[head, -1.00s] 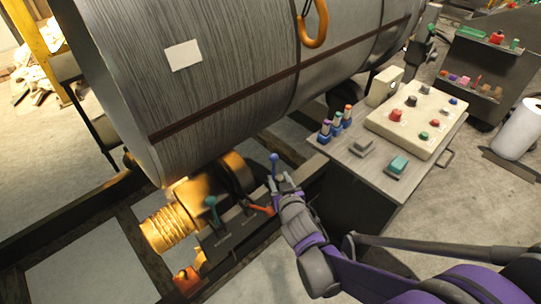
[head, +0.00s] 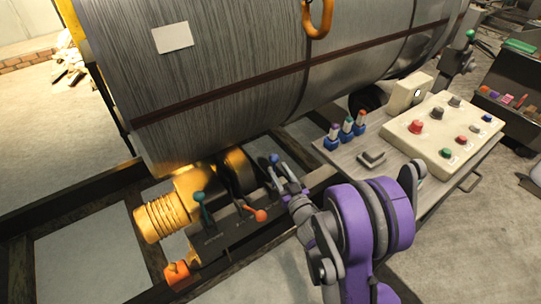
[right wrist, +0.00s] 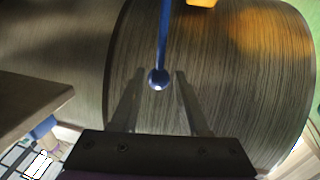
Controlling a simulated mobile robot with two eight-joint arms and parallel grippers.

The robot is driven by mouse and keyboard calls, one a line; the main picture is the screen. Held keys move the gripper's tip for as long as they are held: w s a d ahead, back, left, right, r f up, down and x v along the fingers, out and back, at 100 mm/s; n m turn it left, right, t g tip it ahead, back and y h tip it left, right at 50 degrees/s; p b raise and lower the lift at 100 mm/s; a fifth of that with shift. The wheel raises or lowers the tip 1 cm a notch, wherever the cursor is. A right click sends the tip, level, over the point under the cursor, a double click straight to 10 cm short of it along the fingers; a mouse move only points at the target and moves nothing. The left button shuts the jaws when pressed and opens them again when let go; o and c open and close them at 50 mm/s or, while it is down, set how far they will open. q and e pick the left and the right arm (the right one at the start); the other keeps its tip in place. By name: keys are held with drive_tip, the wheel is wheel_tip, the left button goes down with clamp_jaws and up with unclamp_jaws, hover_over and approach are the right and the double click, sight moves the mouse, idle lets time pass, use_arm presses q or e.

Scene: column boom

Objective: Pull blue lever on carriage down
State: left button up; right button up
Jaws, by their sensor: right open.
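The blue lever (head: 274,159) stands at the right end of a dark lever panel on the carriage, below the big drum. In the right wrist view its round blue knob (right wrist: 158,78) and thin shaft show. My right gripper (head: 287,180) is at the blue lever in the head view. In the right wrist view the right gripper (right wrist: 157,92) is open, with one finger on each side of the knob and visible gaps between. The lever's base is hidden behind the gripper. My left gripper is not in view.
A teal lever (head: 199,198) and an orange-red lever (head: 260,215) stand on the same panel to the left. The grey drum (head: 240,75) hangs close above. A control box (head: 440,128) with several buttons sits on a bench to the right.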

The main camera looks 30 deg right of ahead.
drive_tip(key=w+d, duration=0.1)
drive_tip(key=w, duration=0.6)
drive_tip(key=shift+w+p, duration=0.3)
drive_tip(key=shift+w, duration=0.05)
clamp_jaws()
idle(1.0)
